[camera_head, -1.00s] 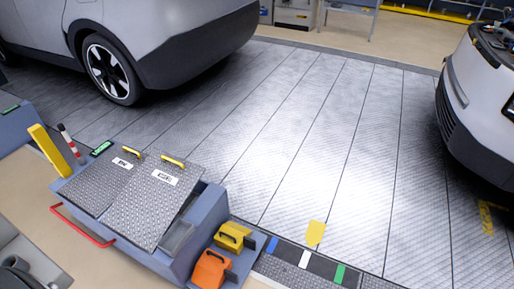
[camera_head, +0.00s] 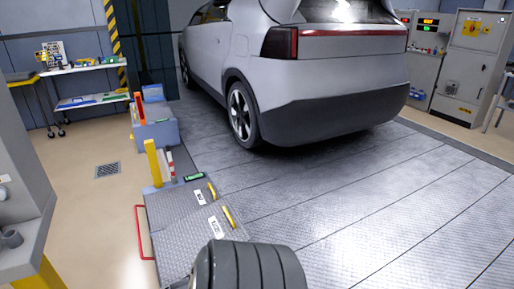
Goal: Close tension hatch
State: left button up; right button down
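Two grey tread-plate hatch lids lie side by side on the low blue-grey floor unit at lower centre. The farther lid (camera_head: 172,207) has a small white label and a yellow handle (camera_head: 212,190) at its right edge. The nearer lid (camera_head: 178,243) has a wider label (camera_head: 216,227) and a yellow handle (camera_head: 229,216). The label print is too small to read surely, so I cannot tell which is the tension hatch. A dark ribbed rounded part hides the nearer lid's lower right, and whether it sits flush cannot be told. Neither gripper is in view.
A yellow post (camera_head: 153,163) and a red-and-white post (camera_head: 171,165) stand at the unit's far end. A red rail (camera_head: 140,232) runs along its left side. A grey car (camera_head: 300,75) stands beyond on the plated floor.

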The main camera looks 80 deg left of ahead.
aim_at(176, 248)
jog(key=i+j+u, duration=0.2)
jog(key=i+u, duration=1.2)
jog(key=i+l+u, duration=0.3)
jog(key=u, duration=0.15)
jog(key=i+j+u, duration=0.15)
jog(key=u, duration=0.25)
jog(key=i+u, duration=0.75)
jog(key=i+l+u, duration=0.15)
jog(key=u, duration=0.25)
jog(key=i, duration=0.05)
